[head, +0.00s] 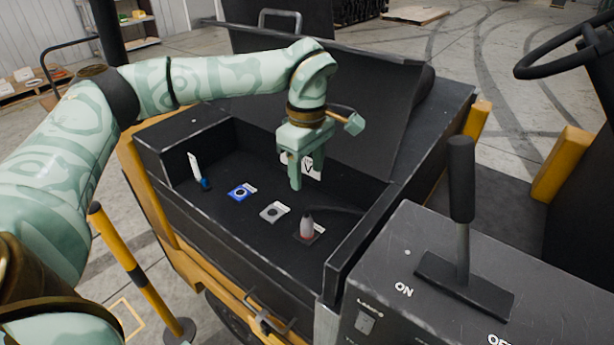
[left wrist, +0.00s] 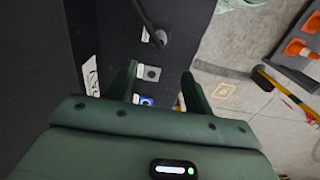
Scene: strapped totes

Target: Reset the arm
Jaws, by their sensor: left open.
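My left arm (head: 215,80), pale green with a darker pattern, reaches in from the left over an open black panel box (head: 230,265). My left gripper (head: 295,175) points down above the box and is empty. In the left wrist view the two fingers of my left gripper (left wrist: 160,85) stand apart with nothing between them. Below it in the box are a blue square switch (head: 240,192), a grey square switch (head: 273,212) and a red-based knob or plug (head: 307,228) with a black cable. My right gripper is not in view.
The raised black lid (head: 375,110) stands behind the gripper. A console with a black lever (head: 461,190) is at the right, below a steering wheel (head: 565,45). A yellow-black post (head: 135,265) stands left of the box. Orange cones (left wrist: 295,47) show in the left wrist view.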

